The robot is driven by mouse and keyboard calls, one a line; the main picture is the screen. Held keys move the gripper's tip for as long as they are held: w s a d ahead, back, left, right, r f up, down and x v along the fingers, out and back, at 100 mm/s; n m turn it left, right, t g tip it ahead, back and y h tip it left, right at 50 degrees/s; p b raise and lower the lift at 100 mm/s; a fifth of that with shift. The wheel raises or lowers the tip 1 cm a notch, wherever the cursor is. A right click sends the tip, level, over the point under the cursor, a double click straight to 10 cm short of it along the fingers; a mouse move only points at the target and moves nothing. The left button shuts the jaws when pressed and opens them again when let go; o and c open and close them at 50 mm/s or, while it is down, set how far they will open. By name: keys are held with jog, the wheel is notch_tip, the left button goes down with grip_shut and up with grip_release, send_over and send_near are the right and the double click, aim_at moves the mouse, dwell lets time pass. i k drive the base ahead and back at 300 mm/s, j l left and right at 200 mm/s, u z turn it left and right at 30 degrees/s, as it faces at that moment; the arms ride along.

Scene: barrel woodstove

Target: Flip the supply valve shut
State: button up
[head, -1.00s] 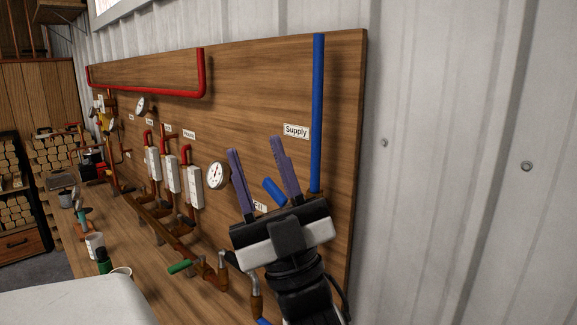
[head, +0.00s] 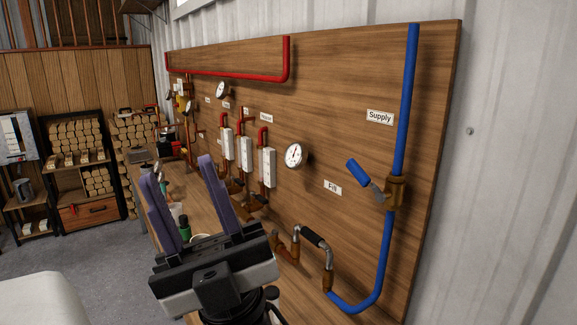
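The supply valve (head: 394,191) is a brass body on the vertical blue pipe (head: 405,110) at the right of the wooden board. Its blue lever handle (head: 357,173) points up and left, angled away from the pipe. The white "Supply" label (head: 380,117) is above it. My gripper (head: 182,203) has two purple fingers spread apart with nothing between them. In the picture it is left of and below the valve, apart from it. Nothing hides the valve.
A "Fill" label (head: 333,187) and a round gauge (head: 294,155) are left of the valve. A black-handled valve (head: 311,237) sits on bent pipework below. A red pipe (head: 230,78) and white boxes (head: 267,167) fill the board's left. Log shelves (head: 77,150) stand far left.

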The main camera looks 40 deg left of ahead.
aim_at(352, 165)
jog(key=l+u, duration=0.15)
jog(key=u, duration=1.15)
jog(key=i+u, duration=0.25)
jog(key=i, duration=0.2)
jog(key=j, duration=0.1)
